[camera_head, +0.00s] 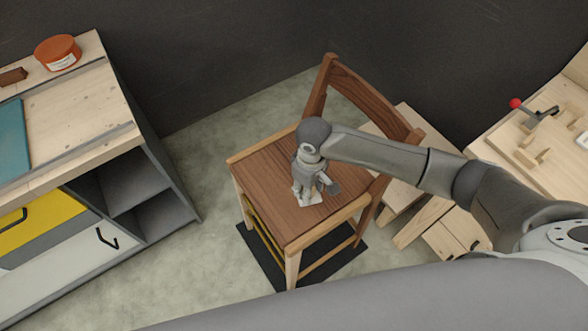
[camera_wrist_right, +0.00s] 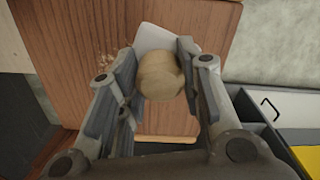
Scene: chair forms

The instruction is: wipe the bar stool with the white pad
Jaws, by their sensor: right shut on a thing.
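The bar stool (camera_head: 268,165) stands in the middle of the head view, with a brown wooden seat, pale legs and a curved backrest. My right gripper (camera_head: 306,197) reaches down over the seat's right front part. It is shut on the round wooden knob (camera_wrist_right: 160,76) of the white pad (camera_head: 315,199). The pad appears to lie flat on the seat; its far part shows in the right wrist view (camera_wrist_right: 155,38), the rest hidden by knob and fingers. Pale specks (camera_wrist_right: 107,62) lie on the seat beside the left finger in the wrist view. My left gripper is out of view.
A workbench (camera_head: 85,105) with an orange tin (camera_head: 58,52) and drawers stands at the left. Another wooden bench (camera_head: 520,140) with a red-knobbed clamp is at the right. Wooden pieces (camera_head: 432,222) stand right of the stool. A dark mat (camera_head: 262,262) lies under it.

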